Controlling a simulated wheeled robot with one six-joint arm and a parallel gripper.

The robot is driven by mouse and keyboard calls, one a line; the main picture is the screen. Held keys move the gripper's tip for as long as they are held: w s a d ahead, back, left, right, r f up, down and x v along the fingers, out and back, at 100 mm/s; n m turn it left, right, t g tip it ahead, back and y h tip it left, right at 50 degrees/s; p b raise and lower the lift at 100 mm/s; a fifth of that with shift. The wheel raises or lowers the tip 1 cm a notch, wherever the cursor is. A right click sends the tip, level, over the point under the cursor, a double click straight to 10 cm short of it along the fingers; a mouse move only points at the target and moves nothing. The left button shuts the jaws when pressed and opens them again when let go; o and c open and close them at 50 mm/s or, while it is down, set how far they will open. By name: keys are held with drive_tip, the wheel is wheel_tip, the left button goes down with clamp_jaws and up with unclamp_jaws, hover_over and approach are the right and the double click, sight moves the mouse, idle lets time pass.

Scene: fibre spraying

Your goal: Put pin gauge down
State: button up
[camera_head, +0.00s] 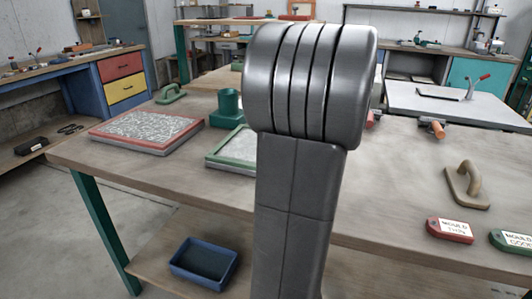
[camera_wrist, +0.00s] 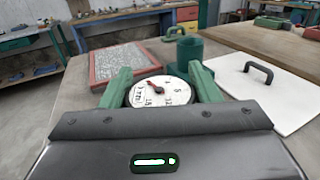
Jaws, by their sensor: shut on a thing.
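The pin gauge (camera_wrist: 158,92) has a round white dial with dark markings and a short red mark. It sits between the two green fingers of my gripper (camera_wrist: 158,80) in the wrist view. The fingers are shut on it, one on each side. The wooden table (camera_head: 140,172) lies around and beyond the gauge. I cannot tell how far the gauge is above it. In the head view my own arm fills the middle, and the gripper and gauge are hidden.
A red-framed speckled panel (camera_head: 147,130), a green cup (camera_head: 226,106) and a green-framed panel (camera_head: 222,152) are on the table. In the wrist view a white board (camera_wrist: 258,90) with a black handle lies at right. A float (camera_head: 466,186) and labelled tags (camera_head: 450,229) lie right.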

wheel_tip(320, 180, down, 10)
drive_tip(key=b, duration=0.2)
drive_tip(key=shift+b, duration=0.4)
drive_tip(key=shift+r, duration=0.1)
drive_tip(key=shift+f, duration=0.25)
drive_tip(key=shift+f, duration=0.55)
drive_tip(key=o, duration=1.1)
drive_tip(key=shift+s+f+b, duration=0.1)
drive_tip(key=shift+b, duration=0.2)
drive_tip(key=shift+r, duration=0.35)
drive_tip(key=shift+d+r+p, duration=0.15)
drive_tip(key=shift+r+p, duration=0.15)
drive_tip(key=v, duration=0.4)
drive_tip(key=p+v, duration=0.1)
drive_tip(key=v, duration=0.2)
drive_tip(key=shift+s+r, duration=0.1)
drive_tip(key=shift+r, duration=0.15)
